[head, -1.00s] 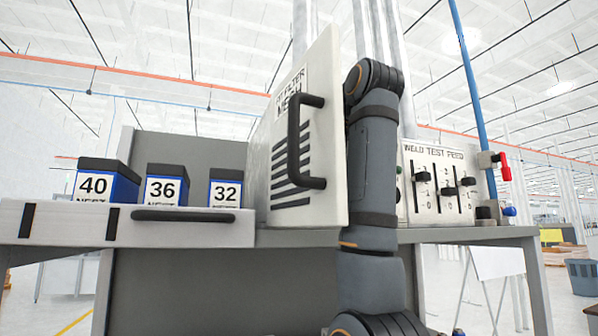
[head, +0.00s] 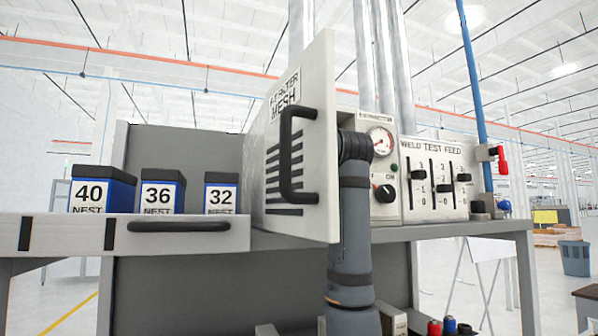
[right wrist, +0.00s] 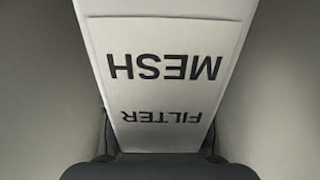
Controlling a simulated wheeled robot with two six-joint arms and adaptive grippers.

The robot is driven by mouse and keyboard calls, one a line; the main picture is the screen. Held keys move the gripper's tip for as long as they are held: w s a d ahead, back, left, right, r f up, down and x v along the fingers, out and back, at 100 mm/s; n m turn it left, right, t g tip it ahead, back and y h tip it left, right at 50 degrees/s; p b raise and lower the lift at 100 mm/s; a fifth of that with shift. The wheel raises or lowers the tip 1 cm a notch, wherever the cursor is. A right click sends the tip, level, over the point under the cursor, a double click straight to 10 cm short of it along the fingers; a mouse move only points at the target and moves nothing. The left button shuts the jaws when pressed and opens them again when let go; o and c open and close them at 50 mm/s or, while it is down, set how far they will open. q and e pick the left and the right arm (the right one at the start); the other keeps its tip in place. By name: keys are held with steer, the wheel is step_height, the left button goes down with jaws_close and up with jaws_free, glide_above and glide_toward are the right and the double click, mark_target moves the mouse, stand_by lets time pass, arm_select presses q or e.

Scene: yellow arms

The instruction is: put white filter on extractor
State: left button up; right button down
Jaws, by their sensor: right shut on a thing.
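The white filter (head: 322,130) is an upright panel lettered FILTER MESH, with a black handle (head: 296,155) and dark slots beside it. It stands at the extractor (head: 361,128), a white box with a gauge and knob, and hides part of it. I cannot tell whether the filter is seated or only close. In the right wrist view the filter (right wrist: 165,92) shows upside down between the dark fingers of my right gripper (right wrist: 158,143), which is shut on it. In the head view my right arm rises beside the panel; its gripper is hidden. My left gripper is not in view.
Boxes numbered 40 (head: 102,190), 36 (head: 162,191) and 32 (head: 221,193) stand at the left above a white drawer front (head: 80,229). A WELD TEST FEED panel (head: 433,180) and a blue pipe (head: 471,90) stand to the right.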

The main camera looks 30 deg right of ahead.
steer(key=shift+w+d+f, duration=0.15)
steer(key=shift+w+f, duration=0.05)
steer(key=shift+w, duration=0.15)
steer(key=shift+s+f+b, duration=0.15)
steer(key=shift+s+b, duration=0.05)
steer(key=shift+b, duration=0.1)
steer(key=c, duration=0.8)
jaws_free()
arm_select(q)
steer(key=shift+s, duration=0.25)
arm_select(e)
steer(key=shift+o, duration=0.7)
steer(key=shift+w, duration=0.1)
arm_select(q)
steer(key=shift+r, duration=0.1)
arm_select(e)
steer(key=shift+r, duration=0.3)
arm_select(q)
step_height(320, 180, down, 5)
steer(key=b, duration=0.5)
arm_select(e)
steer(key=v, duration=1.2)
